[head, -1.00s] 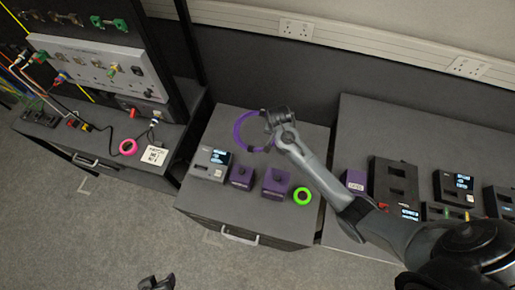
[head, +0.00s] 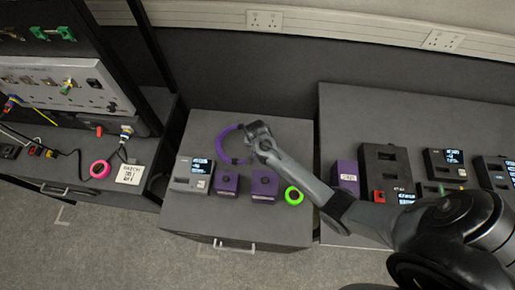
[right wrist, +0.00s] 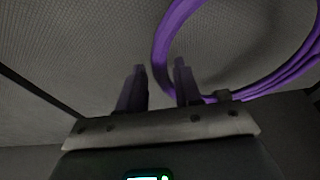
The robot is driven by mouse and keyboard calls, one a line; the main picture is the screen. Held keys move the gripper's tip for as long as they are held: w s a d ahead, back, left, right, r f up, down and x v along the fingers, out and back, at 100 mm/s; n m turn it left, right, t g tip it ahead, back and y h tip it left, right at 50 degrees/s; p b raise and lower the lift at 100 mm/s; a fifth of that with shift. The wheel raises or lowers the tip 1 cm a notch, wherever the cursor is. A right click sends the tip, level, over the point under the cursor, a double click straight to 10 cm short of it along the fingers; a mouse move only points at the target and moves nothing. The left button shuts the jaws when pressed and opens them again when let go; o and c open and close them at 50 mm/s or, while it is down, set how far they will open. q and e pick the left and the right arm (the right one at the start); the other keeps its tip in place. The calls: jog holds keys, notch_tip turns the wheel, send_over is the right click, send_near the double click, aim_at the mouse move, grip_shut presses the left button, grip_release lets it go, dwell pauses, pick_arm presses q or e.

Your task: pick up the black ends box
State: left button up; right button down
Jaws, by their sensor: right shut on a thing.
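My right gripper (head: 248,150) is at the right side of the purple cable coil (head: 220,143) on the middle bench and is shut on it. In the right wrist view, the coil (right wrist: 160,45) stands beyond the two fingers (right wrist: 160,75), and a dark tie on it shows near the right finger. The contact itself is hard to make out. On the right bench are a tall black box with slots (head: 371,163) and a low black box (head: 433,188), partly behind my right arm. I cannot tell which is the black ends box. My left gripper is out of view.
A grey device (head: 184,185), two purple boxes (head: 227,183) (head: 264,184) and a green ring (head: 293,195) line the middle bench's front. A purple labelled box (head: 345,175) and black screen devices (head: 440,158) stand on the right bench. A rack is at left.

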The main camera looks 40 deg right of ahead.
jog(key=shift+f, duration=1.6)
jog(key=c, duration=0.8)
grip_release()
jog(key=shift+f, duration=0.15)
jog(key=shift+o, duration=0.2)
